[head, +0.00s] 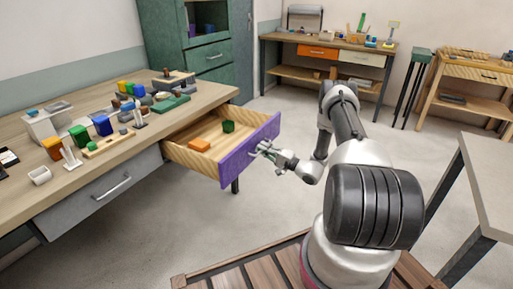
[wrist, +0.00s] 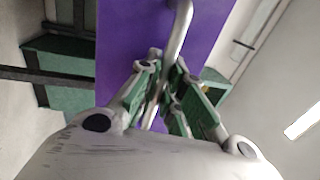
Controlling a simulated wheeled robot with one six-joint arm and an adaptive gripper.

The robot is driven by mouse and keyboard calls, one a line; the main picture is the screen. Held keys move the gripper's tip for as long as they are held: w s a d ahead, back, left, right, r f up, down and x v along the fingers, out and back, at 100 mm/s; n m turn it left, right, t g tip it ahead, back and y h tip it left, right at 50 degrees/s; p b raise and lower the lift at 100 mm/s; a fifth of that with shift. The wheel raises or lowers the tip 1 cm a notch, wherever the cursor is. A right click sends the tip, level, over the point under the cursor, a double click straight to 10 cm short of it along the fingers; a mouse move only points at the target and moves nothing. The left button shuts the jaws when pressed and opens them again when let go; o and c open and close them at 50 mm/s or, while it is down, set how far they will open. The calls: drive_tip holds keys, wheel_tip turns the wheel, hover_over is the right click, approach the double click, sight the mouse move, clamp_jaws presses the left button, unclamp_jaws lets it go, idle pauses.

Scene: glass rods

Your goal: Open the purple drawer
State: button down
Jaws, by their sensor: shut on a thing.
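The purple drawer (head: 238,160) is pulled out from the workbench at its right end. Its wooden inside shows, with an orange block (head: 199,145) and a green block (head: 228,127) lying in it. My gripper (head: 262,151) is at the outer side of the purple front. In the wrist view the purple front (wrist: 120,40) fills the upper middle, and a metal bar handle (wrist: 180,32) runs down between the fingers. My gripper (wrist: 164,98) is shut on this handle. In the head view the handle is largely hidden by the fingers.
The workbench top (head: 205,100) carries several coloured blocks and fixtures. A grey drawer (head: 100,195) beside the purple one is shut. A grey table (head: 490,180) stands at the right. Open floor lies beyond the purple drawer.

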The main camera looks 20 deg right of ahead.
drive_tip(key=shift+s+d, duration=0.4)
drive_tip(key=shift+s, duration=0.25)
drive_tip(key=c, duration=1.5)
unclamp_jaws()
drive_tip(key=shift+d, duration=0.1)
drive_tip(key=v, duration=1.2)
drive_tip(key=shift+w, duration=0.1)
